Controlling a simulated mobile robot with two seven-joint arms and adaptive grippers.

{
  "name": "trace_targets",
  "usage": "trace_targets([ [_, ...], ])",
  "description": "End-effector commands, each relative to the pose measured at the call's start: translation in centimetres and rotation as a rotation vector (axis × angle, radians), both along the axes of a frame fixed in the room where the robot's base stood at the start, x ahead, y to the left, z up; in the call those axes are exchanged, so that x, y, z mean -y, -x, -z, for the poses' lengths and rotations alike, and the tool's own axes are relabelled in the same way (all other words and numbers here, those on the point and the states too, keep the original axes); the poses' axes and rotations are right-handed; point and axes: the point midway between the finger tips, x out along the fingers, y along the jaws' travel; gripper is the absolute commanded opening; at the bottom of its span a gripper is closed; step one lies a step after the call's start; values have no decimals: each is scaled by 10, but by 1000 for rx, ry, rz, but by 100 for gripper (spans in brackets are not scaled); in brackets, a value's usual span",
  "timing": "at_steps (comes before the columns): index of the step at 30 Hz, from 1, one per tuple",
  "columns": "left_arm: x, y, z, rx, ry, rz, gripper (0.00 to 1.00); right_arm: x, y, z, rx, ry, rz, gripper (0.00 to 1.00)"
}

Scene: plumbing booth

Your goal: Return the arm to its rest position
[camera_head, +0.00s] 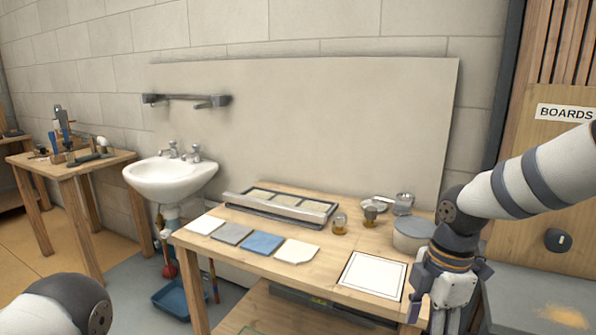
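My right arm (535,180) comes in from the right and bends down at the front right corner of the wooden table. My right gripper (440,312) points down there, beside the white square with a black border (373,274). Its fingertips are cut off by the bottom edge, so I cannot tell whether it is open or what is between the fingers. A rounded part of my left arm (55,308) shows at the bottom left. My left gripper is out of view.
The wooden table (228,265) holds a row of flat tiles (262,243), a framed tray (283,211), small jars (340,222) and a round grey container (412,235). A white sink (170,180), a side workbench (65,170) and a boards cabinet (540,235) stand around.

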Motion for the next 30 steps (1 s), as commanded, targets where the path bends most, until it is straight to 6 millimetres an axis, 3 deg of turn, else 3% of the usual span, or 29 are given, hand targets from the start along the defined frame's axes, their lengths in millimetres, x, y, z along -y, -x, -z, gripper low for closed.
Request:
trace_targets([
  [1, 0, -3, 0, 8, 0, 0, 57, -9, 17, 29, -36, -18, 71, 54],
  [5, 0, -5, -2, 17, 0, 0, 57, -33, 76, 106, -130, -64, 350, 54],
  [8, 0, -6, -4, 21, 0, 0, 57, -43, 141, 160, -214, -64, 637, 54],
  [9, 0, -7, -5, 23, 0, 0, 57, -44, 171, 179, -245, -50, 768, 54],
  [13, 0, -9, -7, 32, 0, 0, 57, -32, 273, 216, -301, 51, 1204, 54],
  [15, 0, -10, -8, 36, 0, 0, 57, -18, 318, 221, -292, 121, 1401, 54],
  [18, 0, -12, -9, 40, 0, 0, 57, 0, 362, 218, -254, 201, 1600, 54],
  [22, 0, -12, -10, 41, 0, 0, 57, 13, 384, 213, -213, 245, 1711, 54],
  [30, 0, -11, -9, 40, 0, 0, 57, 14, 385, 213, -207, 244, 1724, 54],
])
